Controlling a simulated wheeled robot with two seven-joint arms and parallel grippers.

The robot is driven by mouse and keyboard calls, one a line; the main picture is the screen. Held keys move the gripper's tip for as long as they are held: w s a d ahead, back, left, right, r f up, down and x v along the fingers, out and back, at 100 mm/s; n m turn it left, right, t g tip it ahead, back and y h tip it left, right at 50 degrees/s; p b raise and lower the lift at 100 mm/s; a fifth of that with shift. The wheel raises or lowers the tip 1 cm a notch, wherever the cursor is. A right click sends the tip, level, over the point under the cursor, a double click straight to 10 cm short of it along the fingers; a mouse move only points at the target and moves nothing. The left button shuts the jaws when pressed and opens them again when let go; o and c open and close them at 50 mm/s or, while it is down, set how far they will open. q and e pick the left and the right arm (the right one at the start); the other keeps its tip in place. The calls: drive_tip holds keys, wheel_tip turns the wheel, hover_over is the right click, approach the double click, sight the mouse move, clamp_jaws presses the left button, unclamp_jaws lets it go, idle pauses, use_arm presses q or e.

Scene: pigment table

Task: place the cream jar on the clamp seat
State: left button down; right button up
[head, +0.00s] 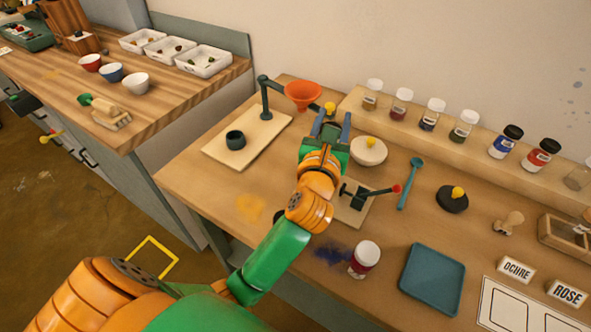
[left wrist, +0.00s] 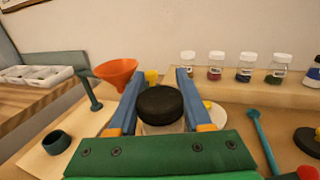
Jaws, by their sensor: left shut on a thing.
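My left gripper (head: 331,124) is shut on a jar with a black lid, taken to be the cream jar (left wrist: 160,105). In the left wrist view the lid is upright between the blue fingers (left wrist: 158,100), and a little of the pale body shows below it. In the head view my gripper largely hides the jar. The clamp seat (head: 352,207) is a pale plate with a dark clamp (head: 356,197) and a red-knobbed lever. It lies nearer than the gripper and to its right, partly hidden by my left arm, and no jar shows on it.
A white bowl (head: 369,153) stands just right of the gripper. An orange funnel (head: 303,93) on a stand is at its left. A teal spoon (head: 409,184), a white-lidded jar (head: 365,258) and a teal tray (head: 432,279) surround the clamp. Several jars line the back shelf.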

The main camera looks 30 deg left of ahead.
use_arm(q)
drive_tip(key=f+b, duration=0.1)
drive_tip(key=f, duration=0.2)
drive_tip(key=d+f+b, duration=0.1)
drive_tip(key=f, duration=0.2)
drive_tip(key=d+f+b, duration=0.1)
drive_tip(key=f, duration=0.2)
drive_tip(key=shift+f, duration=0.1)
drive_tip(key=shift+a+f, duration=0.2)
drive_tip(key=shift+f, duration=0.1)
drive_tip(key=shift+r, duration=0.1)
use_arm(e)
drive_tip(key=f, duration=0.1)
drive_tip(key=d+f, duration=0.1)
drive_tip(key=f, duration=0.1)
drive_tip(key=shift+d+f, duration=0.25)
drive_tip(key=shift+f, duration=0.15)
use_arm(q)
drive_tip(key=shift+d, duration=0.1)
use_arm(e)
drive_tip(key=shift+f, duration=0.1)
use_arm(q)
drive_tip(key=shift+b, duration=0.35)
drive_tip(key=c, duration=0.6)
unclamp_jaws()
use_arm(e)
drive_tip(key=shift+a, duration=0.2)
